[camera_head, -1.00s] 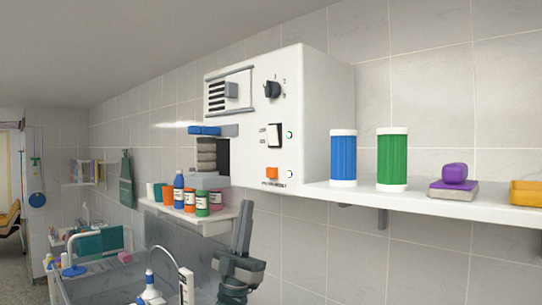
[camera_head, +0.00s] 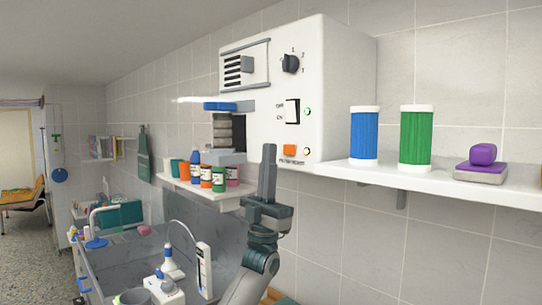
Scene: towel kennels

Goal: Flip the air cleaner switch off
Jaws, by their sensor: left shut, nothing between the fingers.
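My left gripper (camera_head: 268,150) points upward in front of the box's lower left part, below and left of the rocker switch. Its fingers are together and empty, and it looks apart from the switch. My right gripper is not in view.
A shelf (camera_head: 440,178) at the right holds a blue canister (camera_head: 364,135), a green canister (camera_head: 415,138) and a purple-topped brush (camera_head: 482,160). A small shelf (camera_head: 205,190) with several bottles is left of my gripper. A grey basin (camera_head: 140,255) lies below.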

